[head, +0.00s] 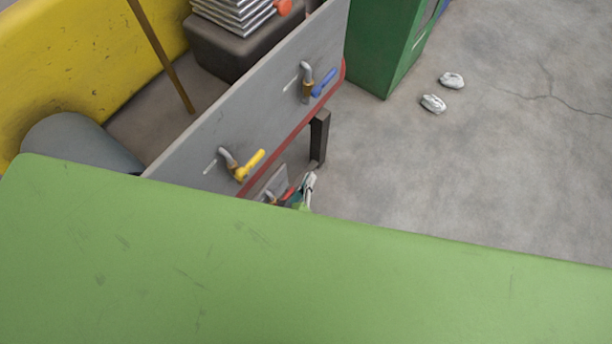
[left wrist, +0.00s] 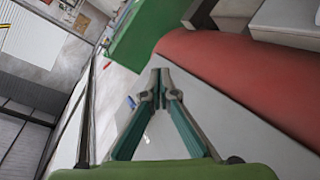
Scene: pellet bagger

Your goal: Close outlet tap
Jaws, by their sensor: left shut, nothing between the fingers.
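A tap with a yellow handle (head: 250,166) and a tap with a blue handle (head: 324,81) are mounted on the grey panel (head: 262,112). A third, lower tap with a red handle (head: 291,193) shows partly below the panel, cut off by the green foreground. I cannot tell from a label which is the outlet tap. My left gripper (head: 309,181), with teal fingers and grey tips, is beside the red handle and mostly hidden. In the left wrist view its fingertips (left wrist: 160,82) are together and empty. Contact with the tap cannot be seen. My right gripper is out of view.
A dark post (head: 319,138) stands under the panel's red edge. A green cabinet (head: 385,45) is behind, and two crumpled white pieces (head: 433,103) lie on the open grey floor at right. A yellow wall (head: 95,60) is at left.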

